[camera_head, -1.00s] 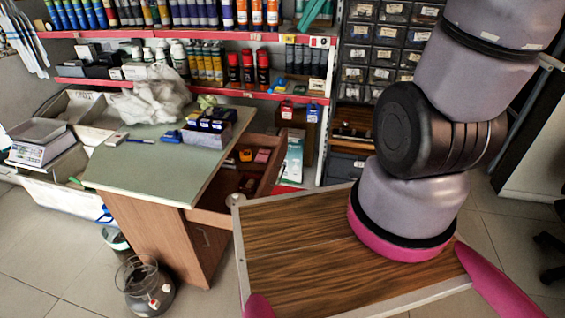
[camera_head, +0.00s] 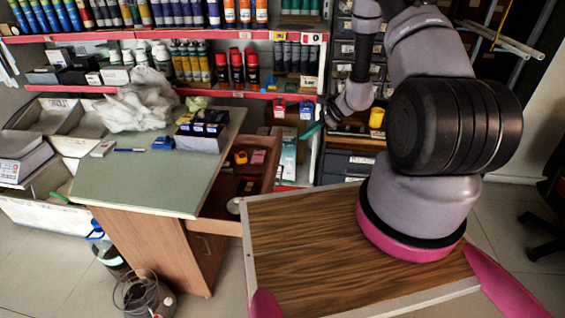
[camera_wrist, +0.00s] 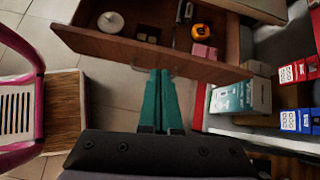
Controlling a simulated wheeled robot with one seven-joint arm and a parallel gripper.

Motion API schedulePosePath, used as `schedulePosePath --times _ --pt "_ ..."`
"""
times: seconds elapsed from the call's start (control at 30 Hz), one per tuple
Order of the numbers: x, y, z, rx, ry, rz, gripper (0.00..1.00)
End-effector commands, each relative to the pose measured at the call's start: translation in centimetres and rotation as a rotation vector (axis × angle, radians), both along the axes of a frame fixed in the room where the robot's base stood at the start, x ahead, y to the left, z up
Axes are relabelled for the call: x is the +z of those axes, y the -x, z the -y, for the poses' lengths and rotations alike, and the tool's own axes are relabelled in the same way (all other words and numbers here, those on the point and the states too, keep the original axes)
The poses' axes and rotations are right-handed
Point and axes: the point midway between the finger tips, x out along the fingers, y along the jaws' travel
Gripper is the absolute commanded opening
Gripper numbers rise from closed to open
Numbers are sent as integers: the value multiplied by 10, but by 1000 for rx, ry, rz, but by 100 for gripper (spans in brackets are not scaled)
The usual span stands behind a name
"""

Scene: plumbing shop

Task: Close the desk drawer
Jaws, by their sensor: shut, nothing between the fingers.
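The desk drawer (camera_head: 264,178) stands pulled out from the right side of the green-topped desk (camera_head: 150,165). Small items lie inside it. In the wrist view, the drawer's wooden front panel (camera_wrist: 110,46) crosses the top of the picture, with a thin metal handle on its outer face. My gripper (camera_head: 312,132) has teal fingers and is to the right of the drawer in the head view. In the wrist view its fingers (camera_wrist: 161,72) are together and empty, pointing at the front panel close to the handle. I cannot tell whether they touch it.
An orange tape measure (camera_wrist: 202,31) and a white round item (camera_wrist: 110,22) lie in the drawer. White boxes (camera_wrist: 240,96) stand beside the gripper, near a shelf with red and blue boxes (camera_wrist: 295,121). My wood-topped base stands close to the desk. Open floor shows in the wrist view.

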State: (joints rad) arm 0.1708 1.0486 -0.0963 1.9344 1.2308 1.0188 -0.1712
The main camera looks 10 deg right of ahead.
Motion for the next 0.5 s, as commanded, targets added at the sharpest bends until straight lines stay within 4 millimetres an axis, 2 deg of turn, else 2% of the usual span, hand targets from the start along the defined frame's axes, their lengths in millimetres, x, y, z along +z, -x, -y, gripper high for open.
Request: schedulePosePath --times 0.03,0.13,0.2,0.33,0.5 --pt "-23 5 2 -30 -8 -29 0" --pt "-50 11 6 -76 -17 -61 0" --pt "-62 13 8 -94 -19 -73 0" --pt "-72 14 5 -107 -22 -81 0" --pt "-88 9 -11 -104 -22 -81 0"
